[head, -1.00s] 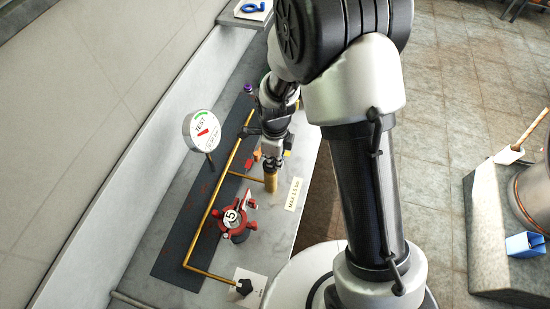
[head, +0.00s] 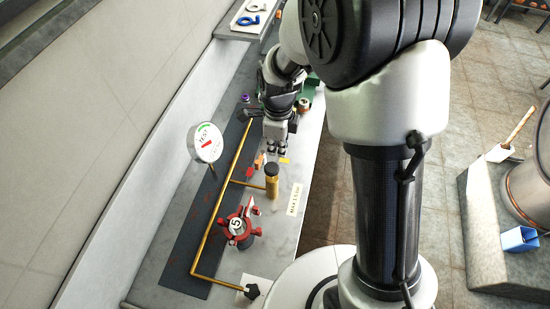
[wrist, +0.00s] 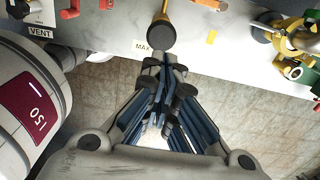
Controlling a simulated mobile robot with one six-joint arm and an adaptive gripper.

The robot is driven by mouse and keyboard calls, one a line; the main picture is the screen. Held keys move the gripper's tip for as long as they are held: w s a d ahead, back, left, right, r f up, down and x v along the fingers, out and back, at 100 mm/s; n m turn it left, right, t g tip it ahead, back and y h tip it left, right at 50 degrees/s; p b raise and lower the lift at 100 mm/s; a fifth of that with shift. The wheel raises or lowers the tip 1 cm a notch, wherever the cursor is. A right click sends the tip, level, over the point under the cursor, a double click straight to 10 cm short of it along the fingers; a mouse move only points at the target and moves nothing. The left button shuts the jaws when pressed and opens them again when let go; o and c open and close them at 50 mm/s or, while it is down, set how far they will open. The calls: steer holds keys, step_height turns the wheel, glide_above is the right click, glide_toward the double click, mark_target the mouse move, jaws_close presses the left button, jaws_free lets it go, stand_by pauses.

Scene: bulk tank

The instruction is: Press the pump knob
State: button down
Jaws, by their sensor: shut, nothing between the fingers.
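A brass post with a round black top (head: 272,170), which looks like the pump knob, stands upright on the grey bench and joins the brass pipe. In the wrist view the black knob (wrist: 161,36) shows just beyond my fingertips. My gripper (head: 277,152) is shut and empty. It points down, a little behind and above the knob in the head view. In the wrist view the closed fingertips (wrist: 164,62) lie close below the knob in the picture. I see a small gap and cannot tell its depth.
A TEST gauge (head: 205,143) stands on the left. A MAX label (head: 295,199) lies beside the post. The wrist view shows a VENT label (wrist: 40,32).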

step_height(320, 180, up, 3)
steer(key=shift+a+r, duration=0.1)
steer(key=shift+s+a, duration=0.1)
stand_by(1.3)
